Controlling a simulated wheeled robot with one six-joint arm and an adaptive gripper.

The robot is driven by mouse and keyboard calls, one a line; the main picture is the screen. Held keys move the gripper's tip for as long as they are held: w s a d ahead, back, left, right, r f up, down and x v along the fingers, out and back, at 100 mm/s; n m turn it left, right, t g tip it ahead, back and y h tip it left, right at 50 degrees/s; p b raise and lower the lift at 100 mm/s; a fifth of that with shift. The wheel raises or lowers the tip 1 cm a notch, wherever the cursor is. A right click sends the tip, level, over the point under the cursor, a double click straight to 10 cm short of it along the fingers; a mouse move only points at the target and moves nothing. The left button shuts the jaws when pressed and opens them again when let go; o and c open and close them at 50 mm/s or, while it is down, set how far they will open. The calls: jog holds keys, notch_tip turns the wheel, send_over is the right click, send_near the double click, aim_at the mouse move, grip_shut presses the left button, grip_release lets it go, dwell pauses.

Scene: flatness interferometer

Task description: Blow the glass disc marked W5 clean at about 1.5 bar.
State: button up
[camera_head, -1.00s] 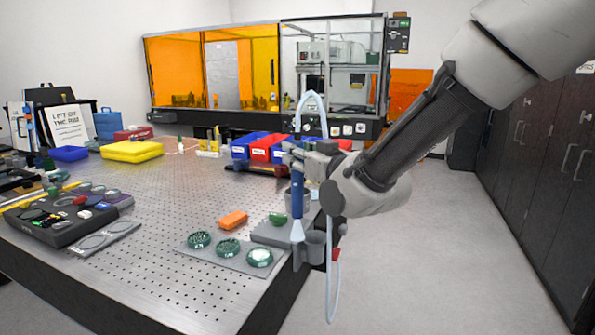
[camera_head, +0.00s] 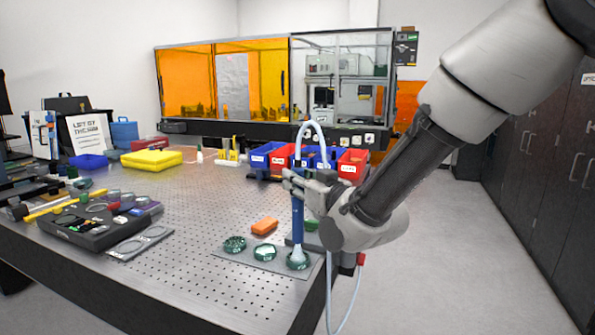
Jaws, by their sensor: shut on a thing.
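My gripper (camera_head: 298,184) is shut on a blue air-blow tool (camera_head: 297,216), held upright with its pale nozzle end pointing down. A clear hose (camera_head: 312,124) loops from its top and hangs down at the right. Three round discs in green holders sit on a grey plate (camera_head: 285,269) near the table corner: the left disc (camera_head: 235,244), the middle disc (camera_head: 265,253) and the right disc (camera_head: 298,261). The nozzle is over the right disc in the picture; whether it touches I cannot tell. The labels are too small to read. No pressure reading is legible.
An orange block (camera_head: 265,226) lies behind the discs. A green piece (camera_head: 311,225) is partly hidden behind the tool. Red and blue bins (camera_head: 352,164) stand behind my gripper. A black tray (camera_head: 88,225) is at left. The perforated table (camera_head: 200,205) is mostly clear in the middle.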

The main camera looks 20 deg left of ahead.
jog(key=shift+w+d+f, duration=0.1)
dwell(0.4)
jog(key=shift+w+d, duration=0.45)
jog(key=shift+d, duration=0.15)
jog(key=shift+a, duration=0.2)
dwell(0.5)
jog(key=shift+w+a, duration=0.1)
jog(key=shift+a, duration=0.95)
dwell(0.5)
jog(key=shift+s, duration=1.2)
jog(key=shift+d, duration=0.1)
